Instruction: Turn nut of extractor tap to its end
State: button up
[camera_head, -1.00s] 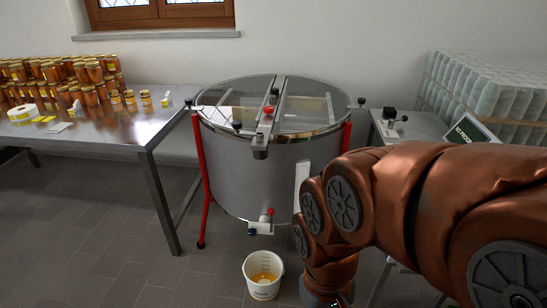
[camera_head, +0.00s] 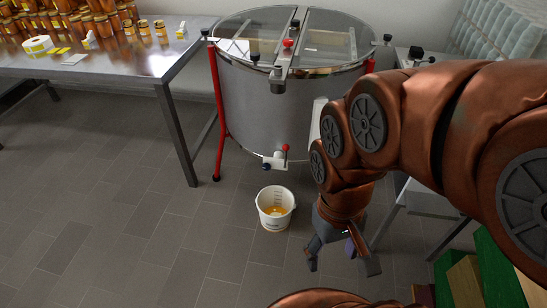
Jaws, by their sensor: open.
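The honey extractor (camera_head: 265,118) is a steel drum on red legs. Its tap (camera_head: 274,160) sticks out low on the front, with a red knob on top and a dark blue nut (camera_head: 266,167) at its end. My gripper (camera_head: 341,272) hangs at the end of my copper-coloured arm, to the right of the tap and bucket and apart from both. Its two dark fingers are spread, with nothing seen between them.
A white bucket (camera_head: 275,217) with some honey stands on the floor below the tap. A steel table (camera_head: 120,62) with jars is at left, and a stand (camera_head: 433,197) is at right. Wooden and green blocks (camera_head: 485,275) lie at lower right. The floor at left is clear.

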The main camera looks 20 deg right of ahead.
aim_at(266, 166)
jog(key=z, duration=0.05)
jog(key=k, duration=1)
jog(key=u, duration=1.05)
jog(key=i, duration=0.7)
jog(key=u, duration=0.4)
